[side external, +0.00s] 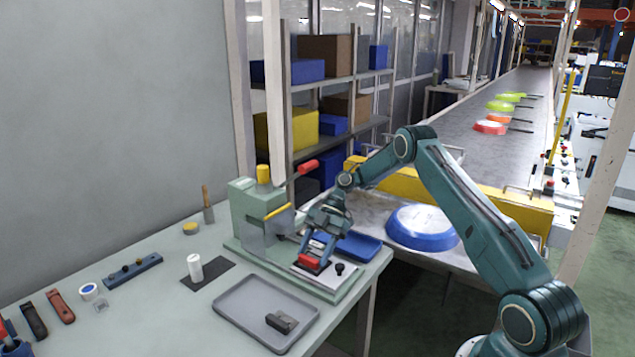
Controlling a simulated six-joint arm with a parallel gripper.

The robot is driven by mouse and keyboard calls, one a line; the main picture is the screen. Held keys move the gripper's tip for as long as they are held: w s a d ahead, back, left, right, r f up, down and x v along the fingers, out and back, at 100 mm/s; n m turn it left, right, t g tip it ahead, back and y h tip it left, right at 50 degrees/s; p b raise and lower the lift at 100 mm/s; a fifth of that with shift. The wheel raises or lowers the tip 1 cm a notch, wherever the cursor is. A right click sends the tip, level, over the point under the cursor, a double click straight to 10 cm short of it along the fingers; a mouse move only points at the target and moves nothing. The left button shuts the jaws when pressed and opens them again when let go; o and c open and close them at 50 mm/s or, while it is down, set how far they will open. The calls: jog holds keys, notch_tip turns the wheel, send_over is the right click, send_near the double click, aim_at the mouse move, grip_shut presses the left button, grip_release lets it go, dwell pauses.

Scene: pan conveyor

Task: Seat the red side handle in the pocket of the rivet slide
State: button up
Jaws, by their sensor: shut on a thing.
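The red side handle (308,261) is low over the rivet slide (329,277), the light plate at the front of the green press (245,208). My gripper (314,250) points down and is shut on the red handle. The handle lies at the slide's left part. The fingers and the small size of the view hide whether it sits in the pocket or just above it. A black knob (339,268) stands on the slide to the right of the handle.
A blue tray (358,245) lies just behind the slide. A blue pan (422,226) rests on the conveyor end at right. A grey tray (240,307) with a dark block (282,322) is in front. The press's red lever grip (307,167) rises above my gripper.

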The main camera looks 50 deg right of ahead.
jog(key=shift+f, duration=0.15)
jog(key=o, duration=1.1)
jog(key=shift+o, duration=0.2)
